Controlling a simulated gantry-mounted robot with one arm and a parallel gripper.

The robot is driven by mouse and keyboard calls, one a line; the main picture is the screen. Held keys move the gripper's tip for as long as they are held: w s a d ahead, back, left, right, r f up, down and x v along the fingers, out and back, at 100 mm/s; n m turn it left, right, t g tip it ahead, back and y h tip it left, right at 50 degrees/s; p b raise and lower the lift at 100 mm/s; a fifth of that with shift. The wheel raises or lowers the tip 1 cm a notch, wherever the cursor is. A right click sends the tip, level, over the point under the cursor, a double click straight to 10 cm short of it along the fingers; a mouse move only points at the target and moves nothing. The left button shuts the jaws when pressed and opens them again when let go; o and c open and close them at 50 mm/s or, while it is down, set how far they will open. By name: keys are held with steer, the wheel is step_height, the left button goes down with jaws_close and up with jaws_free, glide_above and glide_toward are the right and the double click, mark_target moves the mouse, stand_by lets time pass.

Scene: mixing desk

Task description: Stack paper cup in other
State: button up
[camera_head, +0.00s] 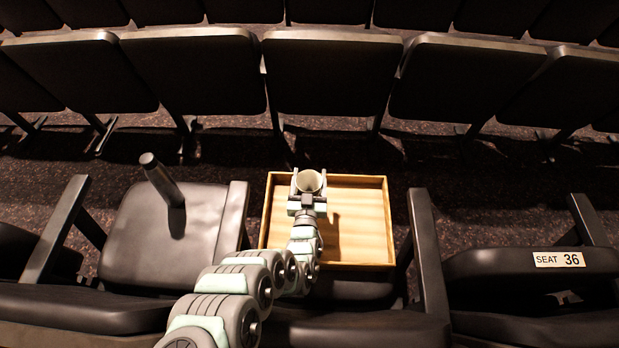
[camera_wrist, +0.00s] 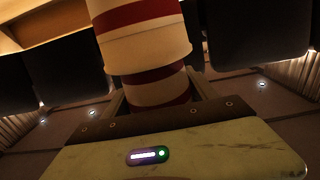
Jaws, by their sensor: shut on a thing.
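My gripper (camera_head: 309,186) is over the back left part of a shallow wooden tray (camera_head: 391,235). It is shut on a pale paper cup (camera_head: 310,179), whose round mouth faces the head camera. In the wrist view, a red-and-white striped cup (camera_wrist: 141,45) fills the top middle and ends in a wider edge. A narrower striped part (camera_wrist: 154,85) continues from that edge down between the jaws. This looks like two cups, one in the other, but I cannot tell how deeply they nest. No separate cup shows in the tray. The cup's base is hidden in the head view.
The tray rests on a seat between dark armrests (camera_head: 429,255). A row of seat backs (camera_head: 330,75) runs behind. The right part of the tray is empty.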

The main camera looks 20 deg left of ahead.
steer(key=shift+f, duration=0.5)
steer(key=o, duration=1.3)
steer(key=shift+f, duration=0.1)
steer(key=shift+s+r, duration=0.1)
steer(key=shift+r, duration=0.4)
steer(key=p+v, duration=0.3)
steer(key=v, duration=0.1)
steer(key=shift+r, duration=0.1)
steer(key=shift+p, duration=0.3)
